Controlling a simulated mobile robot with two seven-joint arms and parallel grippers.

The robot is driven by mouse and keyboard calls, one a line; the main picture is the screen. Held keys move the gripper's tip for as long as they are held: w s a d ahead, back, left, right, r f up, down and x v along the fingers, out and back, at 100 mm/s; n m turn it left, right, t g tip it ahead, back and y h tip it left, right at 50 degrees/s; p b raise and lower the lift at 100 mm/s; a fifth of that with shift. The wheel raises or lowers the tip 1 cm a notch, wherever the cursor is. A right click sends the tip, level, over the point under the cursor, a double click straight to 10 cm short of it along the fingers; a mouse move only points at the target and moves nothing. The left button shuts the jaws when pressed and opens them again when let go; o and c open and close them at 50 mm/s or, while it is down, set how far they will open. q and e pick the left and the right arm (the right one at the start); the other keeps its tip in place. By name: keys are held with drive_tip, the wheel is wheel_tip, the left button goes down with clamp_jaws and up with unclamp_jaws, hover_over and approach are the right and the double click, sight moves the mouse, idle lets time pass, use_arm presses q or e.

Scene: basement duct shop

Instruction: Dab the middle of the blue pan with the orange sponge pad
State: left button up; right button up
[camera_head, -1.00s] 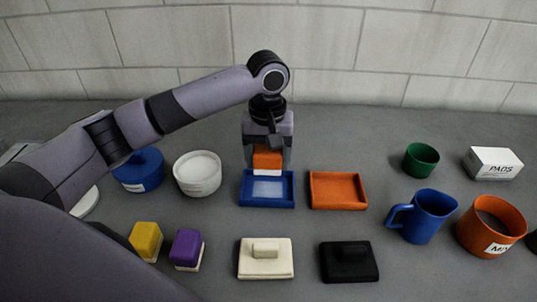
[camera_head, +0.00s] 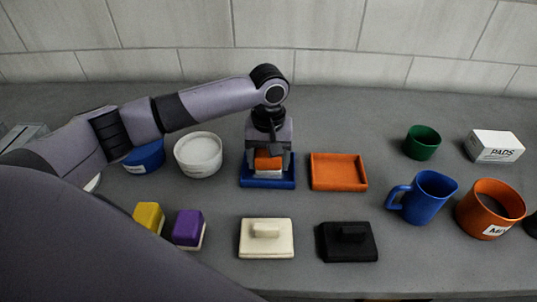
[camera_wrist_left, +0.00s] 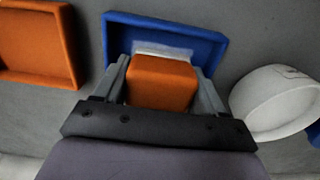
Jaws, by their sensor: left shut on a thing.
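The orange sponge pad (camera_head: 268,163) has an orange top and a pale underside. My left gripper (camera_head: 268,165) is shut on it, one finger on each side, and holds it upright inside the blue pan (camera_head: 267,184). In the left wrist view, the orange sponge pad (camera_wrist_left: 162,82) sits between the fingers of my left gripper (camera_wrist_left: 165,85), over the blue pan (camera_wrist_left: 122,30). Its pale underside appears low at the pan's floor; whether it touches cannot be told for sure. The gripper hides much of the pan. My right gripper is not in view.
An orange pan (camera_head: 339,172) stands just right of the blue pan, and a white round tub (camera_head: 198,154) to its left. Yellow (camera_head: 149,217) and purple (camera_head: 188,228) pads lie at the front left.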

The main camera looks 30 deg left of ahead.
use_arm(q)
drive_tip(key=shift+f, duration=0.3)
idle(0.8)
drive_tip(key=shift+a, duration=0.1)
drive_tip(key=shift+s+a+r, duration=0.1)
drive_tip(key=shift+s+a, duration=0.25)
drive_tip(key=shift+a, duration=0.25)
drive_tip(key=shift+w+d, duration=0.35)
drive_tip(key=shift+d, duration=0.4)
drive_tip(key=shift+w+d, duration=0.35)
drive_tip(key=shift+d, duration=0.35)
drive_tip(key=shift+a, duration=0.15)
drive_tip(key=shift+s+a, duration=0.35)
drive_tip(key=shift+a, duration=0.3)
drive_tip(key=shift+s+a, duration=0.35)
drive_tip(key=shift+a, duration=0.3)
drive_tip(key=shift+w+d, duration=0.35)
drive_tip(key=shift+d, duration=0.4)
drive_tip(key=shift+w+d, duration=0.3)
drive_tip(key=shift+d, duration=0.4)
drive_tip(key=shift+a, duration=0.15)
